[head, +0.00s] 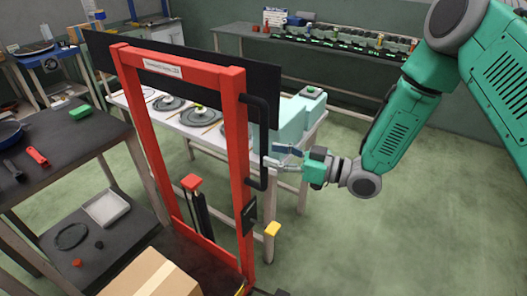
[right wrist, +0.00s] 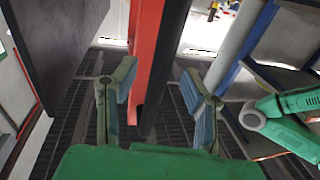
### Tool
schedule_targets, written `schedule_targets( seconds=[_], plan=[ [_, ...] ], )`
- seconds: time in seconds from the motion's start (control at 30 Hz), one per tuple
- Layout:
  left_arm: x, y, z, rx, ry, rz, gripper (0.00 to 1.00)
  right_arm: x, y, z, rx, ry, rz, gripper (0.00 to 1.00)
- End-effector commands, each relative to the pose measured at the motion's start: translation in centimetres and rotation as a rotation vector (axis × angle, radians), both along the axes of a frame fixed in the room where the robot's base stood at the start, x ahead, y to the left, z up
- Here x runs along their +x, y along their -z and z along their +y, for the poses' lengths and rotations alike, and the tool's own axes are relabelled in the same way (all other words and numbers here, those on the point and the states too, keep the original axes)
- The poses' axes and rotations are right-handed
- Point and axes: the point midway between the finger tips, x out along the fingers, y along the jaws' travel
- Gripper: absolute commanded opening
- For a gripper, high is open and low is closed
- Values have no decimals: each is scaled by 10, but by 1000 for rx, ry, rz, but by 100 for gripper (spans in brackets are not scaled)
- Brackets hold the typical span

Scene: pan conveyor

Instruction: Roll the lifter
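The lifter (head: 235,130) is a red upright frame with a black panel across its top and a black side handle (head: 263,140). It stands upright in front of me in the head view. My right gripper (head: 278,156) is just right of the handle, fingers pointing at it. In the right wrist view my right gripper (right wrist: 160,90) is open, its two fingers apart. The black handle bar (right wrist: 165,60) and red post (right wrist: 142,50) show in the gap between them. I cannot tell whether a finger touches the handle. My left gripper is not in view.
A cardboard box (head: 155,276) sits low at the lifter. A dark table (head: 60,155) with a red-handled tool stands left. A white table (head: 215,133) with plates is behind the lifter. A conveyor (head: 340,47) runs along the back wall. The green floor at right (head: 420,230) is clear.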

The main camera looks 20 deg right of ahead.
Motion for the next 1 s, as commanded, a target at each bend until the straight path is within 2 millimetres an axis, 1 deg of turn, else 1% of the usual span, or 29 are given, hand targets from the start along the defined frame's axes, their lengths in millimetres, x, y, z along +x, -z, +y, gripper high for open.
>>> schedule_targets(
  seconds=[0.03,0.2,0.33,0.57,0.67,0.7,1.0],
  plan=[
    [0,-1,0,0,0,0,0,5,0,6,0,-1,0,39],
    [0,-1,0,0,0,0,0,17,0,18,-1,0,1,39],
    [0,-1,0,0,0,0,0,21,0,22,0,0,0,39],
    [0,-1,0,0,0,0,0,21,0,22,1,0,1,39],
    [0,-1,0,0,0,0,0,21,0,22,0,0,1,8],
    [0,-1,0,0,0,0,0,21,0,22,0,1,1,0],
    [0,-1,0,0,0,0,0,20,0,24,0,1,1,0]
  ],
)
